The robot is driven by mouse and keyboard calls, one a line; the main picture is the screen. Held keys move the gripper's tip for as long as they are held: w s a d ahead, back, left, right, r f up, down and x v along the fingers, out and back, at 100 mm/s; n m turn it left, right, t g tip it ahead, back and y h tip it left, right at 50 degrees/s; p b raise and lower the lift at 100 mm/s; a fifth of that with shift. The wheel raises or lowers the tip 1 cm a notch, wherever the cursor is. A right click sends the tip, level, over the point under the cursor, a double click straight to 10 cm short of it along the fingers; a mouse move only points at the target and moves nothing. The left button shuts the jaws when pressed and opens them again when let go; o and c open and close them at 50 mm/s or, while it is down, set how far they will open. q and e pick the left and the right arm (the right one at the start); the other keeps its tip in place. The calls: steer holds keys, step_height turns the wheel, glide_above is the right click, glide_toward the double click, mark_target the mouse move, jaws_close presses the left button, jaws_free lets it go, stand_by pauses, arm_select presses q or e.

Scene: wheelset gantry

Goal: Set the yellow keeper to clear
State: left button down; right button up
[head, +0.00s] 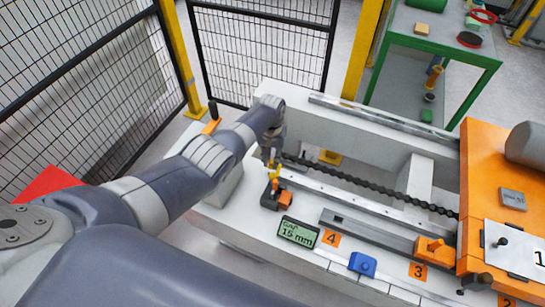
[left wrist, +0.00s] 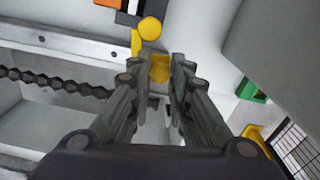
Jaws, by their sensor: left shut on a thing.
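The yellow keeper (head: 273,170) stands at the left end of the white bench, beside a dark base with an orange block (head: 285,198). My left gripper (head: 270,153) reaches down over it from the left. In the left wrist view, its two fingers (left wrist: 160,72) are closed on a yellow piece of the keeper (left wrist: 160,66). A round yellow knob (left wrist: 149,29) shows just beyond the fingertips. The fingers partly hide the keeper, and its exact setting cannot be told. My right gripper is not in view.
A dark chain-like bar (head: 370,182) runs right toward the orange housing (head: 485,195). Mesh fencing (head: 265,50) stands behind.

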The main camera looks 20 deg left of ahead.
mark_target(271, 160)
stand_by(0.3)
arm_select(q)
steer(key=c, duration=1.8)
jaws_free()
steer(key=shift+o, duration=0.2)
step_height(271, 160, up, 12)
